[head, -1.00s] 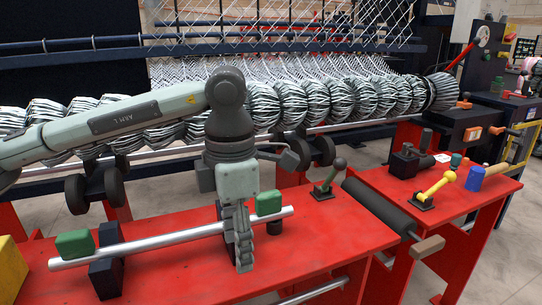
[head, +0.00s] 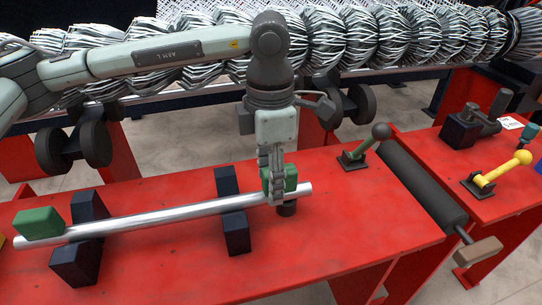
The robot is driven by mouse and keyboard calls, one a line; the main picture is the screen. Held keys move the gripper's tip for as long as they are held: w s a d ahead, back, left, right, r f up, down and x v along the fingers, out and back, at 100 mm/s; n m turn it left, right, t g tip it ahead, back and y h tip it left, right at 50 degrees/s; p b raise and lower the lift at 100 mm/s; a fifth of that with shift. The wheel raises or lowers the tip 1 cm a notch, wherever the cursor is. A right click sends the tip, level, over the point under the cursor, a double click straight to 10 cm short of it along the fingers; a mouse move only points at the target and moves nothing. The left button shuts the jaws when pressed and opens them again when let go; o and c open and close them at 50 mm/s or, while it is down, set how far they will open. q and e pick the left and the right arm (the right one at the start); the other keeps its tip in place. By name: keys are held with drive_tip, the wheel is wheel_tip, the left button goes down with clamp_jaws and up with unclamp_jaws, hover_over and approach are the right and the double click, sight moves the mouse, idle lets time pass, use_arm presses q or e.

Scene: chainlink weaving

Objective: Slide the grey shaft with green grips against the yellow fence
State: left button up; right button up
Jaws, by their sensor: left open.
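The grey shaft (head: 150,219) lies slanted across two dark supports on the red bench. One green grip (head: 40,222) is near its left end. The other green grip (head: 291,177) is near its right end. My left gripper (head: 273,188) points down at the right grip, and its fingers hide part of that grip and of the shaft. It is open; I cannot tell whether it touches the grip. Only a sliver of yellow, perhaps the yellow fence (head: 2,241), shows at the left edge, close to the shaft's left end. My right gripper is not in view.
The dark supports (head: 233,232) stand on the red bench (head: 340,225). A green-stemmed lever (head: 362,148) and a dark roller (head: 424,186) lie to the right. A yellow lever (head: 500,170) is farther right. Rolls of wire mesh (head: 345,42) run behind.

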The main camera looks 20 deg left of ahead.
use_arm(q)
drive_tip(key=shift+f, duration=1.3)
clamp_jaws()
drive_tip(key=shift+w+a+r, duration=0.1)
drive_tip(key=shift+r, duration=0.1)
drive_tip(key=shift+f, duration=0.1)
